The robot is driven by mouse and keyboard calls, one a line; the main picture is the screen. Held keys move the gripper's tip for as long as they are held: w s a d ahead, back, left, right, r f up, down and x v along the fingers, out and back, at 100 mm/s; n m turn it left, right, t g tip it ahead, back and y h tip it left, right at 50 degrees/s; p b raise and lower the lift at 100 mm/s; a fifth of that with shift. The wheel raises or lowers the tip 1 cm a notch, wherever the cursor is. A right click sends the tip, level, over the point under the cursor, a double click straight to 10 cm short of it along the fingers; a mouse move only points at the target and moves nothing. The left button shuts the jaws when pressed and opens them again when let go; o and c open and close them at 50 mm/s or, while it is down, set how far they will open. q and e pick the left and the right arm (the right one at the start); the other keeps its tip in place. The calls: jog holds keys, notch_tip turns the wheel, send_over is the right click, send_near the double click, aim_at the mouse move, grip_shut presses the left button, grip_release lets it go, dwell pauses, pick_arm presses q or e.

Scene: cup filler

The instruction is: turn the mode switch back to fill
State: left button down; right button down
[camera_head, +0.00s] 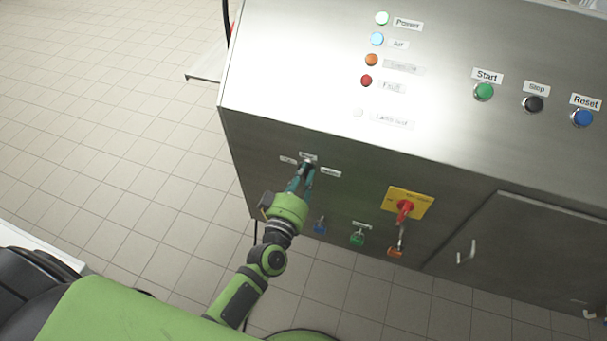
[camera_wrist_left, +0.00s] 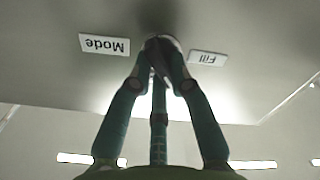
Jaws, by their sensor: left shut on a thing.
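The mode switch (camera_wrist_left: 159,48) is a small dark knob on the steel front panel, mostly hidden by my fingers. My left gripper (camera_head: 307,170) reaches up to it in the head view. In the wrist view my left gripper (camera_wrist_left: 160,65) is shut on the knob, with its teal fingers on both sides. The "Mode" label (camera_wrist_left: 104,44) is left of the knob and the "Fill" label (camera_wrist_left: 208,58) is right of it, both upside down there. I cannot tell clearly which way the knob points. My right gripper is not in view.
A red rotary handle on a yellow plate (camera_head: 409,202) is right of the switch. Blue (camera_head: 320,226), green (camera_head: 357,238) and orange (camera_head: 396,251) fittings sit below. Start (camera_head: 484,92), Stop (camera_head: 533,104) and Reset (camera_head: 582,118) buttons are on the upper panel. The tiled floor at left is clear.

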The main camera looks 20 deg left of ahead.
pick_arm(q)
jog(key=n, duration=0.3)
jog(key=n+b, duration=0.1)
jog(key=n, duration=0.6)
jog(key=shift+a+f+n+b, duration=0.15)
jog(key=shift+a+n+b, duration=0.1)
jog(key=shift+n+b, duration=0.05)
dwell(0.4)
jog(key=c, duration=1.1)
grip_release()
jog(key=shift+c, duration=0.2)
jog(key=s, duration=1.2)
jog(key=shift+a, duration=0.2)
jog(key=shift+f, duration=0.1)
